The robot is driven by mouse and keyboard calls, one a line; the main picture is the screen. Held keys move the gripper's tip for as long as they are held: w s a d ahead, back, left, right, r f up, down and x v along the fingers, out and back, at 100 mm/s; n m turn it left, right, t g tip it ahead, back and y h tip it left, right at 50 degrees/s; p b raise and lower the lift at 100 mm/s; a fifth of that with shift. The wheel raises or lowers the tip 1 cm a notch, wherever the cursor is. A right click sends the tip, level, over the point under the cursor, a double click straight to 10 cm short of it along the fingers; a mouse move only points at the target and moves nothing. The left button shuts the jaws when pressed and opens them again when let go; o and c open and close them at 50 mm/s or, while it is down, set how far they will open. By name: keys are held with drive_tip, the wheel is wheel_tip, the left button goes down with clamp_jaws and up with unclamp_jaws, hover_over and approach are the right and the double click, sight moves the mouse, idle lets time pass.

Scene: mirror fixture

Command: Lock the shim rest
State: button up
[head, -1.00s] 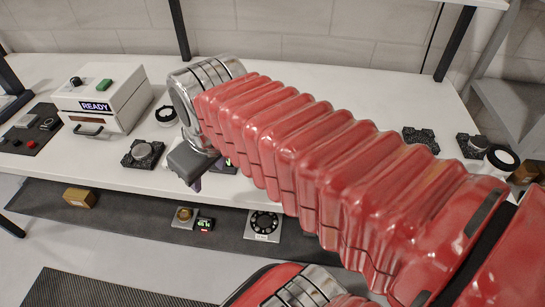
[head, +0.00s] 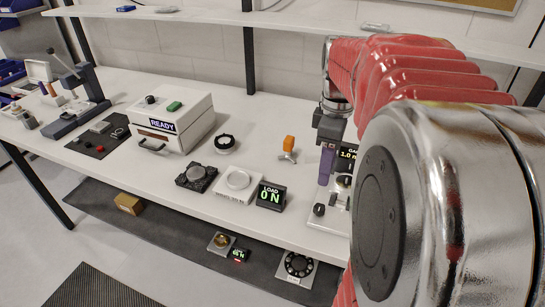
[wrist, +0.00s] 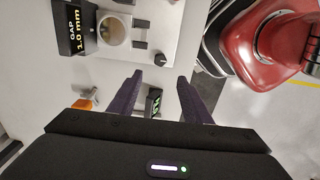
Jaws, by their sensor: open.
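The mirror fixture, a white plate (wrist: 172,20) with a round disc (wrist: 112,31) in a ring, stands beside a black display reading GAP 1.0 mm (wrist: 75,30). Dark knobs or levers sit on the plate, one (wrist: 160,59) near its edge. That edge knob also shows in the head view (head: 319,210). Which part is the shim rest or its lock, I cannot tell. My gripper (wrist: 160,76), with purple fingers, is open and empty. In the wrist view the edge knob lies just beyond the gap between the fingertips. In the head view my gripper (head: 325,183) points down above the plate; my arm hides its right side.
An orange-handled piece (head: 288,150) and a display reading LOAD 0 N (head: 271,196) stand left of the fixture. A white READY box (head: 175,120) is farther left. A lower shelf (head: 180,225) holds small devices. An upper shelf (head: 200,14) runs behind.

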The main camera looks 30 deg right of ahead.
sight(320, 206)
wheel_tip(320, 206, down, 14)
drive_tip(key=shift+r, duration=0.1)
idle(0.9)
drive_tip(key=c, duration=1)
